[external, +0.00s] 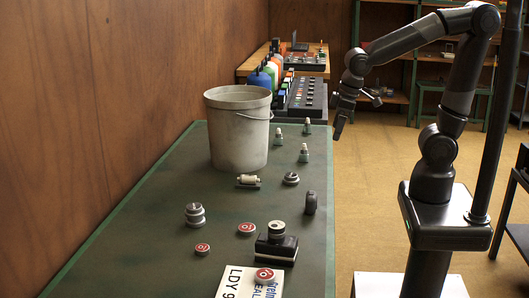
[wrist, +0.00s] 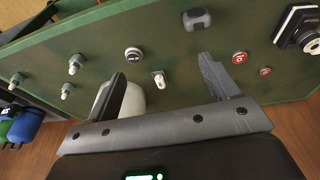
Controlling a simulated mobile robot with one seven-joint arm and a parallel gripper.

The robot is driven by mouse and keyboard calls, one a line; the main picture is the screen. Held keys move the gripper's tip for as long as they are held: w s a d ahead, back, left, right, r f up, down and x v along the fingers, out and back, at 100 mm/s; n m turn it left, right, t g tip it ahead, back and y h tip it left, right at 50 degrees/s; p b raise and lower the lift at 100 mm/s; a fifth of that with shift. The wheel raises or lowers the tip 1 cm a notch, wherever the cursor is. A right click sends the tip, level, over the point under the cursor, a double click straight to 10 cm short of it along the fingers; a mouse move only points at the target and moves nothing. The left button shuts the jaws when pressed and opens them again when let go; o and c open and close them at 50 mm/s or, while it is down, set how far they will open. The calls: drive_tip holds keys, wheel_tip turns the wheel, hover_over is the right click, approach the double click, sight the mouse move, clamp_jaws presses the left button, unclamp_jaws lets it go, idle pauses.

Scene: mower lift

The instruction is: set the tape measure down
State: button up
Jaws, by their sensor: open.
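A small dark rounded block, which looks like the tape measure (external: 310,202), stands on the green bench top near its right edge. It also shows at the top of the wrist view (wrist: 197,19), beyond my fingertips and apart from them. My gripper (external: 358,114) is raised in the air right of the bench's far part, well away from the block. In the wrist view my gripper (wrist: 162,66) has its two fingers wide apart with nothing held between them.
A grey bucket (external: 239,140) stands by the wall. Several small fittings, a metal stack (external: 195,214), red discs (external: 246,229), a black device (external: 277,247) and a white lettered plate (external: 235,283) lie on the bench (external: 140,240). Bare patches lie between them.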

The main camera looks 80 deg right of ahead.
drive_tip(key=s+d+r+t, duration=0.2)
drive_tip(key=s+d+r, duration=0.2)
drive_tip(key=s, duration=0.5)
drive_tip(key=shift+s+d+r+t+y, duration=0.35)
drive_tip(key=shift+d+r+t+y, duration=0.05)
drive_tip(key=shift+r, duration=0.4)
idle(0.4)
